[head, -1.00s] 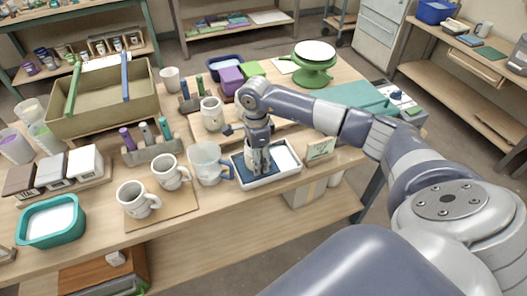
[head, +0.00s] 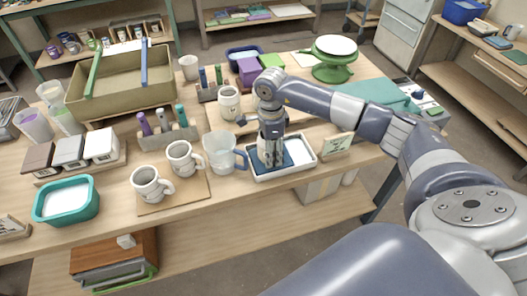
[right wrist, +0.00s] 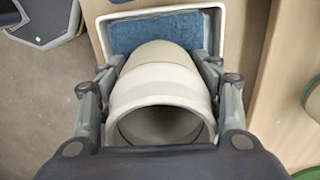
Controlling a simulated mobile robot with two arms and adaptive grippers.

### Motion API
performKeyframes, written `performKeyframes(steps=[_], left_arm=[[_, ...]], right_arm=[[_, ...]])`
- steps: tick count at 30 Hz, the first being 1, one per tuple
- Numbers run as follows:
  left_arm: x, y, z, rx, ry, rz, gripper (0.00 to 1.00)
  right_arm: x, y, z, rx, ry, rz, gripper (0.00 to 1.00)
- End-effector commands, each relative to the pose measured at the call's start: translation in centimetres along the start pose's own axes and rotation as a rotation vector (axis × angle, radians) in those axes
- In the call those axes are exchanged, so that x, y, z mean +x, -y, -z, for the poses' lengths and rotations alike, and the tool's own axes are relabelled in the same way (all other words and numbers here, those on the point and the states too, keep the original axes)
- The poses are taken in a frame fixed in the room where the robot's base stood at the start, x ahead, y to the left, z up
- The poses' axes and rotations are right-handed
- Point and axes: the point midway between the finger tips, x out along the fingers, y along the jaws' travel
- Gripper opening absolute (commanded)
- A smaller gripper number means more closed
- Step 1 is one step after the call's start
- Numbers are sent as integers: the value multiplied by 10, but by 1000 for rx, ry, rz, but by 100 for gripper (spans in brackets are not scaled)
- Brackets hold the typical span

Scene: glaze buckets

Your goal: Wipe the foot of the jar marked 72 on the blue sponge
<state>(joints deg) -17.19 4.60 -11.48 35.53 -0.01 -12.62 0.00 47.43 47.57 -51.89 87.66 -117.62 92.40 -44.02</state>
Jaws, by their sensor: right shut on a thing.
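My right gripper (head: 270,156) points down and is shut on a pale jar (right wrist: 160,85). In the right wrist view the jar lies between the two fingers (right wrist: 163,64), its open mouth towards the camera and its far end over the blue sponge (right wrist: 129,36). In the head view the fingers hide most of the jar, and no number shows on it. The blue sponge (head: 291,157) lies in the left part of a white tray (head: 282,175). I cannot tell whether the jar's foot touches the sponge. My left gripper is not in view.
A clear pitcher (head: 221,153) stands close left of the tray, with two mugs (head: 148,184) on a board beyond it. A small sign (head: 339,145) stands close right. Another pale jar (head: 229,102) stands behind. A green turntable stand (head: 333,68) is at the back right.

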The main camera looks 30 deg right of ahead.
Motion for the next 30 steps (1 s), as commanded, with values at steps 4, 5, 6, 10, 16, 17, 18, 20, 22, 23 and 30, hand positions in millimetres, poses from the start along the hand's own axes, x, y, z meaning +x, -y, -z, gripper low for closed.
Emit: performKeyframes(steps=[4, 5, 6, 10, 16, 17, 18, 20, 22, 23, 30], left_arm=[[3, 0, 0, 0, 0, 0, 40], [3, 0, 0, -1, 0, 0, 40], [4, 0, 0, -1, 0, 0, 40], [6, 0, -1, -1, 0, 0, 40], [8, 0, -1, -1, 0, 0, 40], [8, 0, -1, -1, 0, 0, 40], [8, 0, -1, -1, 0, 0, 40], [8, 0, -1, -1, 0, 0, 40], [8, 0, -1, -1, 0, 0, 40], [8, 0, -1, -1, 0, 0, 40], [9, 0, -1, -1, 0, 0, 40]], right_arm=[[0, 1, 13, 3, -1, 2, 25], [0, 1, 15, 2, 0, 2, 25], [0, 1, 18, 2, 0, 2, 25], [-1, 2, 29, 3, 0, 3, 25], [-2, 2, 40, 1, 1, 2, 25], [-2, 2, 40, 0, 2, 2, 25], [-2, 2, 40, 0, 2, 2, 25], [-2, 2, 39, 0, 3, 2, 25], [-2, 2, 35, -2, 3, 2, 25], [-2, 2, 33, -2, 3, 2, 25], [-2, 2, 14, -1, 3, 3, 25]])
